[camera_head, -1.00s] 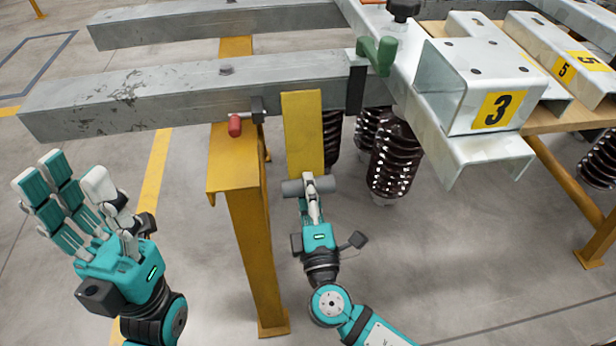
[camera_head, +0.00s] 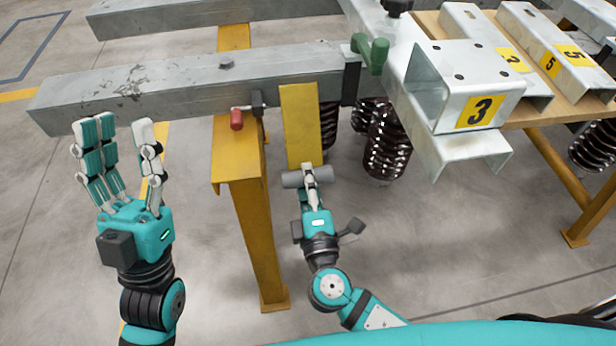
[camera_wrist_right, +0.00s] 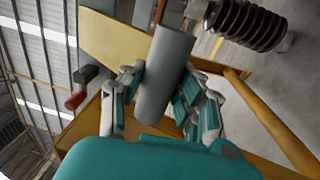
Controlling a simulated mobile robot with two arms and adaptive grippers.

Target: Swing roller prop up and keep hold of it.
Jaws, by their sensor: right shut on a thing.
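The roller prop is a yellow flat bar (camera_head: 301,125) with a grey roller (camera_head: 292,180) across its lower end. It hangs down from the grey steel beam (camera_head: 190,90), beside the yellow post. My right gripper (camera_head: 310,178) is shut on the roller from below. In the right wrist view the grey roller (camera_wrist_right: 165,75) lies between the fingers, with the yellow bar (camera_wrist_right: 118,38) behind it. My left gripper (camera_head: 122,155) is open and empty, fingers pointing up, just below the left part of the beam and apart from the prop.
A yellow post (camera_head: 250,200) stands left of the prop. A red-tipped handle (camera_head: 237,120) sticks out at its top. A green handle (camera_head: 375,52) is on the beam. Dark ribbed insulators (camera_head: 385,145) hang right of the prop. A bracket marked 3 (camera_head: 465,95) sits at right.

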